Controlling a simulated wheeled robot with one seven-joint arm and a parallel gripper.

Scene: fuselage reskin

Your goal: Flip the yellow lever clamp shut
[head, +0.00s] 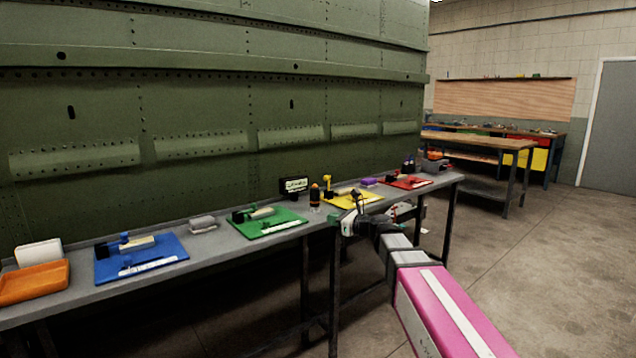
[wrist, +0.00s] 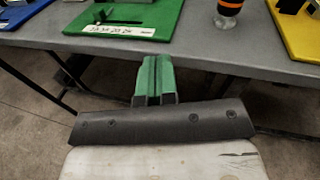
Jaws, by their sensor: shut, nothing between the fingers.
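The yellow mat (head: 350,200) lies on the long grey bench, and a yellow lever clamp (head: 327,181) with an upright handle stands at its left back edge. In the wrist view only a corner of the yellow mat (wrist: 298,32) shows at the top right, and the yellow clamp's lever is out of that view. My gripper (wrist: 155,62) has green fingers closed together, with nothing between them. It is at the bench's front edge, between the green and yellow mats. In the head view my gripper (head: 334,220) is small beside the dark wrist.
The green mat (head: 266,222) with its clamp, the blue mat (head: 142,260) and the red mat (head: 405,182) lie along the bench. An orange-banded black bottle (wrist: 229,12) stands between green and yellow. An orange tray (head: 35,282) sits at the left end. The green fuselage wall rises behind.

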